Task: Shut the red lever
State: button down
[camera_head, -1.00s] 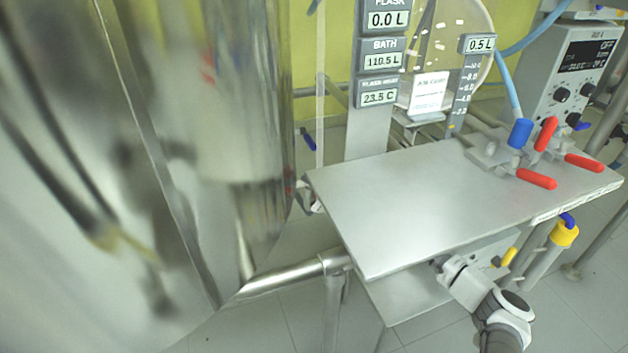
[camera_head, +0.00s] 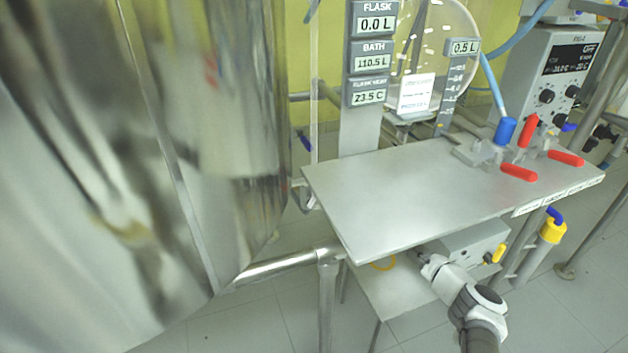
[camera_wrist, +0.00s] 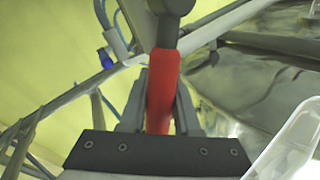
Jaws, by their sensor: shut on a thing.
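In the wrist view a red lever (camera_wrist: 163,85) stands between the two grey fingers of my gripper (camera_wrist: 160,100), which are shut on it. The lever's upper end joins a dark grey fitting (camera_wrist: 175,25). In the head view my arm reaches from the lower right to the underside of the metal table, and my gripper (camera_head: 427,262) is partly hidden near the table's front edge. The held lever cannot be made out there. Three other red levers, upright (camera_head: 528,131), front (camera_head: 518,172) and right (camera_head: 566,158), show on valves at the table's right end.
The metal table top (camera_head: 420,195) is bare in front of the valves. A large shiny vessel (camera_head: 230,130) fills the left. A control box (camera_head: 560,75) stands at the back right. A lower shelf (camera_head: 385,295) lies below the table. In the wrist view, a clear container edge (camera_wrist: 285,150) is at the right.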

jog(key=shift+f, duration=0.15)
jog(key=c, duration=0.6)
grip_release()
jog(key=shift+a, duration=0.1)
